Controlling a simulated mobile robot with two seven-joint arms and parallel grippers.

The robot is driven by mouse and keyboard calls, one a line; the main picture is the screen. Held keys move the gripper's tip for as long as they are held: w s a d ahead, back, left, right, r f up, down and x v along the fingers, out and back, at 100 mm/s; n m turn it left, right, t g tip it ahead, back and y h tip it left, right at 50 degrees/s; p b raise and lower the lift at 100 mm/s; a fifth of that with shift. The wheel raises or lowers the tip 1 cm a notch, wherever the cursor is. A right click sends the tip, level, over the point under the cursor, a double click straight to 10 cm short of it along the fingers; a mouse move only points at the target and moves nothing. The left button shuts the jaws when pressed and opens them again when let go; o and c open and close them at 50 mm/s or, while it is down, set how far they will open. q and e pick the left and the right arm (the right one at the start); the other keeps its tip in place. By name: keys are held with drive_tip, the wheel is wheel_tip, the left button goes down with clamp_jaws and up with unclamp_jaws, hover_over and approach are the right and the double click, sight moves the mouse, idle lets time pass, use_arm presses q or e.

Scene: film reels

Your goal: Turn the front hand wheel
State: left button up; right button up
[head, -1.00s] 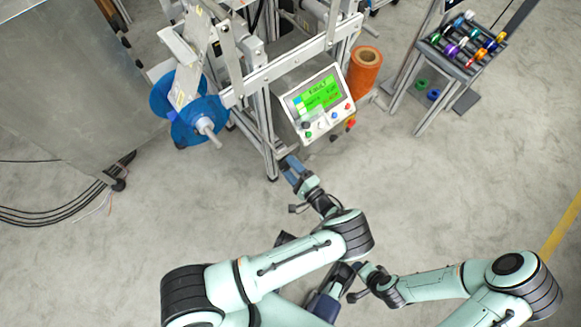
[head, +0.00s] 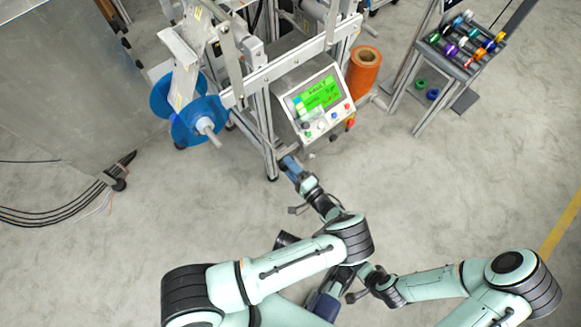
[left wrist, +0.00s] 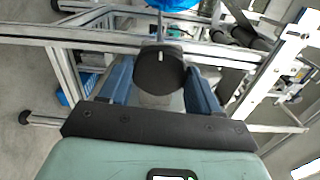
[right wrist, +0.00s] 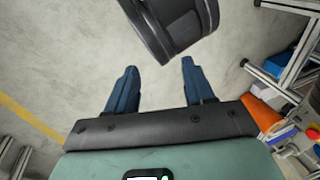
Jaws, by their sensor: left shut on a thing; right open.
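The front hand wheel (left wrist: 160,72) is a dark round knob with a short white mark at its top, seen face-on in the left wrist view. My left gripper (left wrist: 158,80) has one blue finger on each side of it and is shut on it. In the head view my left gripper (head: 287,164) is at the machine's lower front frame, below the control panel, and the wheel is hidden there. My right gripper (right wrist: 157,75) is open and empty over bare floor in the right wrist view.
The control panel (head: 319,104) with a green screen stands just above my left gripper. Blue reels (head: 190,118) are at the left, an orange roll (head: 364,70) at the right. A rack (head: 463,52) of coloured spools stands farther right.

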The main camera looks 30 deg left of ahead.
use_arm(q)
drive_tip(key=o, duration=1.1)
drive_tip(key=shift+c, duration=0.2)
drive_tip(key=b+v, duration=0.2)
drive_tip(key=v, duration=1.1)
drive_tip(key=shift+d, duration=0.25)
use_arm(e)
drive_tip(key=shift+t, duration=0.5)
drive_tip(key=w, duration=0.1)
drive_tip(key=w+d+f, duration=0.1)
drive_tip(key=w+f, duration=0.1)
drive_tip(key=shift+d+f, duration=0.1)
drive_tip(key=shift+d, duration=0.25)
